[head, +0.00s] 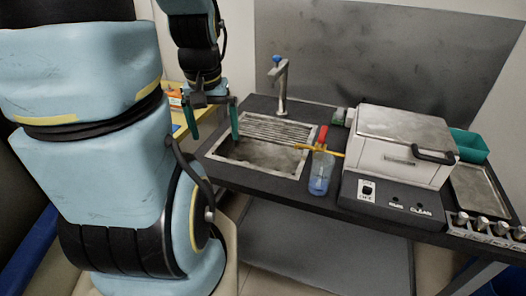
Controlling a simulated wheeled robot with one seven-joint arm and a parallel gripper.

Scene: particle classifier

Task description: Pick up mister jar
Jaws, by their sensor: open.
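The mister jar (320,172) stands upright on the dark counter between the sink and the white machine. It is a clear bottle with blue liquid low inside, a red top and a yellow spray tube that reaches left and right. My gripper (213,122) hangs over the left end of the counter, near the sink. Its two green fingers are spread wide with nothing between them. It is well to the left of the jar and apart from it.
The sink (231,168) has a metal rim and a tall faucet (281,85) behind it. The white box machine (386,160) with a dark handle stands close to the jar's right. A teal bin (468,146) and a metal tray (481,190) lie farther right.

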